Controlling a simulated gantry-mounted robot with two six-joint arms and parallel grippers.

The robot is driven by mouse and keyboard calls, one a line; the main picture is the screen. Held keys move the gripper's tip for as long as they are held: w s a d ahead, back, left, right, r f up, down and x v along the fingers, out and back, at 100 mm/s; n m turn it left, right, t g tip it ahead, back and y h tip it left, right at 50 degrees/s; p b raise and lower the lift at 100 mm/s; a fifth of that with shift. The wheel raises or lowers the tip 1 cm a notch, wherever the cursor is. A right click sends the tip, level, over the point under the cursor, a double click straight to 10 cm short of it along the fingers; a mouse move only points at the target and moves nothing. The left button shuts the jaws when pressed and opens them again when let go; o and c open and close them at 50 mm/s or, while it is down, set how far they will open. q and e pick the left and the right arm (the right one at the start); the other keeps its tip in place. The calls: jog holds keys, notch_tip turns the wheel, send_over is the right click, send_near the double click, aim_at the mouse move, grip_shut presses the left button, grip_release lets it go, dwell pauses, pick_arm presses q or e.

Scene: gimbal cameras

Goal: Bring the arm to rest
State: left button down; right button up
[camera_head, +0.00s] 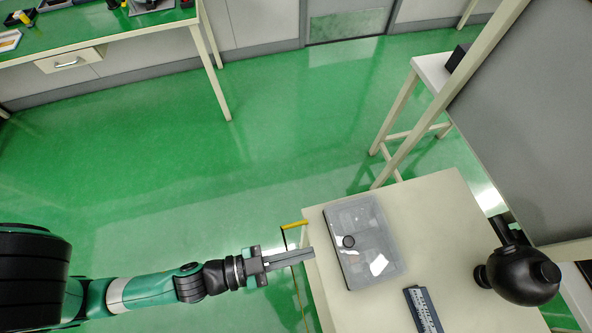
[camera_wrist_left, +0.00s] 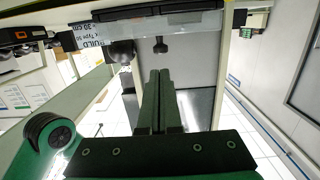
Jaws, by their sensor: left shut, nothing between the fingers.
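My left arm reaches in from the left in the head view. Its gripper (camera_head: 312,252) is shut and empty, level, pointing right at the left edge of the cream table (camera_head: 440,210). The fingertips appear close to the table edge in the picture; their height over it is hard to tell. In the left wrist view the two dark fingers (camera_wrist_left: 159,75) lie together with nothing between them. My right gripper shows in neither view.
On the cream table are a clear grey box (camera_head: 377,222), a dark slab-like device (camera_head: 420,306) and a black rounded object (camera_head: 522,277). A yellow bar (camera_head: 294,224) juts from the table's left edge. Green floor (camera_head: 200,170) lies open at left, before a green-topped bench (camera_head: 90,32).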

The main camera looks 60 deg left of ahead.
pick_arm(q)
jog(key=shift+s+a+f, duration=0.1)
jog(key=shift+s+a, duration=0.05)
jog(key=shift+s, duration=0.3)
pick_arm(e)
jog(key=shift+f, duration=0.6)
